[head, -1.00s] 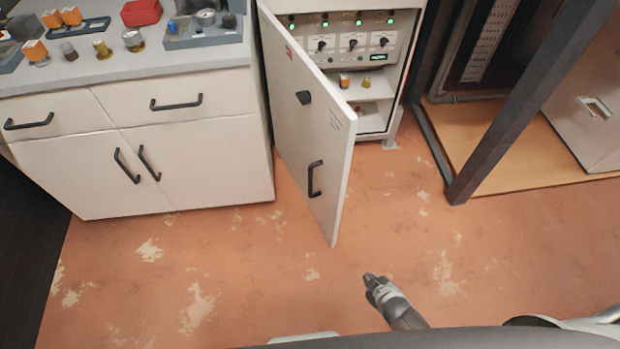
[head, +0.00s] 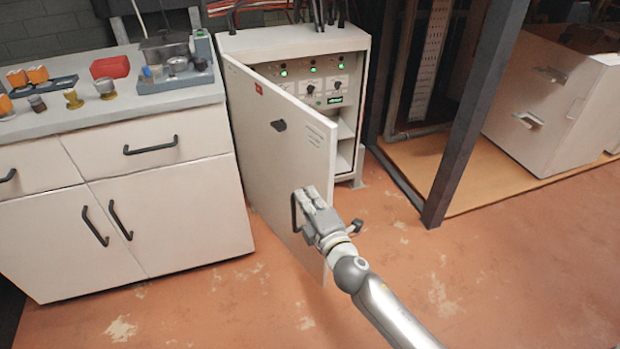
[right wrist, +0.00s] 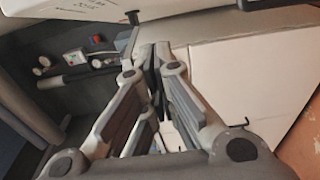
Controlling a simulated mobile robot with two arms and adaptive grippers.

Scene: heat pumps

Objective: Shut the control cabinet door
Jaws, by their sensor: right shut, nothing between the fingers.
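The white control cabinet (head: 345,92) stands in the middle of the head view, with green lamps and dials inside. Its door (head: 262,150) is hinged on the left and stands wide open toward me. My right gripper (head: 308,194) is shut and empty, just beside the bar handle in front of the door's outer face. I cannot tell whether it touches the door. Its fingers also show in the right wrist view (right wrist: 153,75). My left gripper is not in view.
A white counter (head: 165,190) with drawers and small parts on top stands left of the door. A dark post (head: 470,120) stands to the right, before a grey-white box unit (head: 545,100). The worn orange floor before the cabinet is clear.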

